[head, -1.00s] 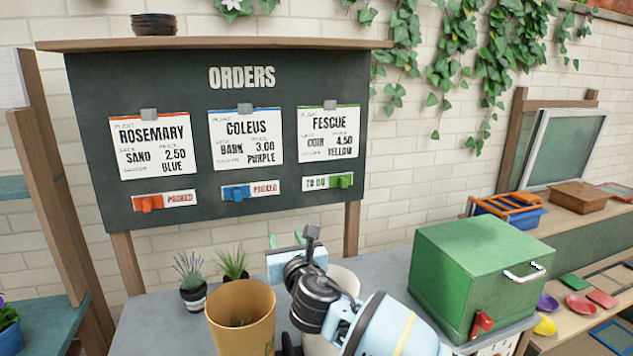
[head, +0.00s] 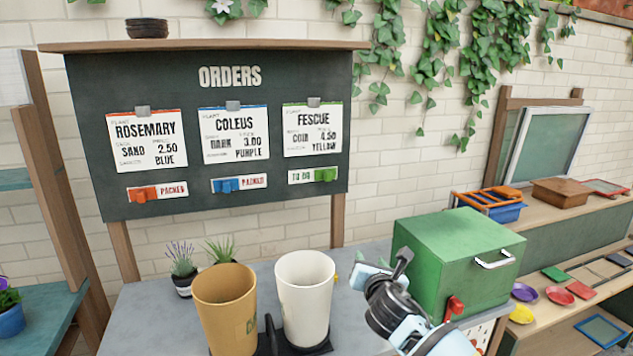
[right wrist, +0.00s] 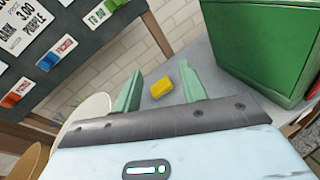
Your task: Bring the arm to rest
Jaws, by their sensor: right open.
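My right gripper (head: 372,272) is raised over the grey bench, right of the white pot and in front of the green box. Its two pale green fingers (right wrist: 160,92) are apart in the right wrist view, with nothing between them. A small yellow block (right wrist: 163,87) lies on the bench beyond the fingertips. My left gripper is not in view.
A tan pot (head: 225,310) and a white pot (head: 304,300) stand on the bench (head: 150,320). The green box (head: 460,255) is close on the right. The orders board (head: 240,85) stands behind, its Fescue tag reading "TO DO".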

